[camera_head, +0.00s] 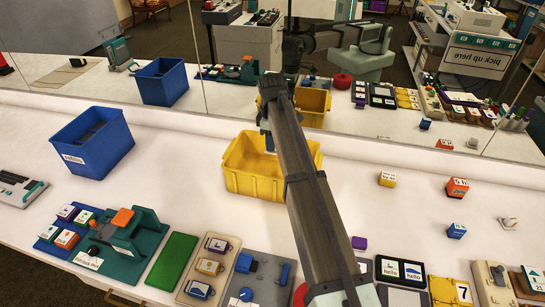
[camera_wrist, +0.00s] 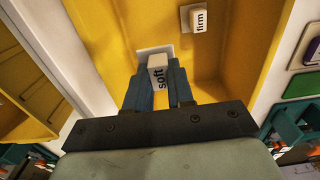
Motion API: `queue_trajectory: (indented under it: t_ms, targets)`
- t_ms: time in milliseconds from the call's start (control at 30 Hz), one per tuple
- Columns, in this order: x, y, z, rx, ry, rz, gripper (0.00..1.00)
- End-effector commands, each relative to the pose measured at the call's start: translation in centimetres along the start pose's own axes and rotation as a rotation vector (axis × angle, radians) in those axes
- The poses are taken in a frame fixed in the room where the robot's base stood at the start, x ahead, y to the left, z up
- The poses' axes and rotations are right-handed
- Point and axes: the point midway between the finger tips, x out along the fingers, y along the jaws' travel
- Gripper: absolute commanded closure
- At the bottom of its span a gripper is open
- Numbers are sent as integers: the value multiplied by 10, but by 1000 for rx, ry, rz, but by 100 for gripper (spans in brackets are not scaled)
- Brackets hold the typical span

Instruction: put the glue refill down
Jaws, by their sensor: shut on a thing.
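My gripper (camera_wrist: 157,88) is shut on a small white block marked "soft" (camera_wrist: 158,66), which I take to be the glue refill. A flat white patch shows just beyond it in the wrist view. The gripper and block are over or inside the yellow crate (camera_wrist: 110,45); how far the block is above the crate's floor I cannot tell. A second pale block marked "firm" (camera_wrist: 199,19) is in the crate, to the right. In the head view my arm covers part of the yellow crate (camera_head: 250,184) and hides the held block; a blue finger (camera_head: 269,141) shows at its left edge.
A blue crate (camera_head: 95,150) stands left of the yellow one. Several small cubes, such as an orange one (camera_head: 457,187), lie to the right. Trays and gadgets, including a green mat (camera_head: 172,262), line the front edge. A mirror behind repeats the scene.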

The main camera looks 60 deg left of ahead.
Motion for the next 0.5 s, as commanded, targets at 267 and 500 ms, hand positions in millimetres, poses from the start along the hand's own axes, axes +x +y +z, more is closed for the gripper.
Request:
queue_trajectory:
  t_ms: [267, 500]
  targets:
    - [39, -1, 1, 0, -1, -2, 100]
    - [64, 0, 0, 0, -1, -1, 100]
